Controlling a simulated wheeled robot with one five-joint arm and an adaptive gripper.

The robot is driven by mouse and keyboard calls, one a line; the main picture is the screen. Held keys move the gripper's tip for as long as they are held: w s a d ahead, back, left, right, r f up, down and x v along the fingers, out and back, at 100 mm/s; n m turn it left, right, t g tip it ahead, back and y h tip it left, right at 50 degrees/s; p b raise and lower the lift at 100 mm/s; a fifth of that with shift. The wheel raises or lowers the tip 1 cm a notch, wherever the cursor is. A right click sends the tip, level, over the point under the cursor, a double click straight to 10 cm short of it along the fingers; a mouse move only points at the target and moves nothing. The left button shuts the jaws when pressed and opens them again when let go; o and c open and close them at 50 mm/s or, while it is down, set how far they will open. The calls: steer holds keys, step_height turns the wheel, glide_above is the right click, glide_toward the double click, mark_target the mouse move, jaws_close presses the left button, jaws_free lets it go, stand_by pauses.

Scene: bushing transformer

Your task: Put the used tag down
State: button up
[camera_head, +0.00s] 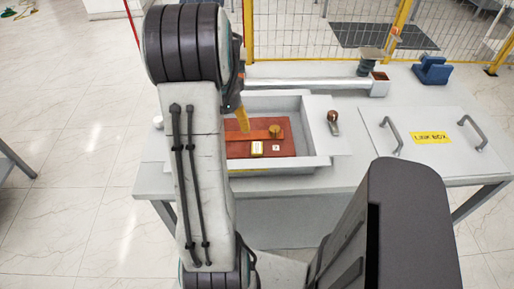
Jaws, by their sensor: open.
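My gripper (242,118) points down over the open box, its body mostly hidden behind my arm. Its visible yellow tip is just above the reddish-brown board (284,152) in the box. I see nothing clearly held in it. A small white tag-like piece (276,148) lies flat on the board. A yellow and white block (257,149) is left of it. I cannot tell which of these is the used tag. A brass knob (275,131) stands behind them.
The grey box (322,140) has raised walls around the board. A copper-topped post (333,118) stands at its right. A lid labelled LINK BOX (431,138) with two handles lies on the table's right.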

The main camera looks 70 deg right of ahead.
mark_target(256, 147)
steer(key=s+d+f+m, duration=0.1)
steer(key=s, duration=0.1)
steer(key=s+d+f+m, duration=0.1)
steer(key=s+m, duration=0.1)
steer(key=s+d+f+m, duration=0.1)
steer(key=s+d, duration=0.1)
steer(key=s, duration=0.1)
steer(key=shift+d+f+y, duration=0.1)
steer(key=shift+f+y, duration=0.05)
steer(key=shift+y, duration=0.15)
steer(key=shift+s+f+m, duration=0.2)
steer(key=shift+f+m, duration=0.1)
steer(key=shift+m, duration=0.1)
steer(key=shift+w+f+p, duration=0.1)
steer(key=shift+f+p, duration=0.45)
steer(key=shift+f, duration=2.9)
steer(key=shift+c, duration=0.2)
steer(key=c, duration=1.1)
steer(key=shift+c, duration=0.2)
steer(key=shift+r, duration=0.1)
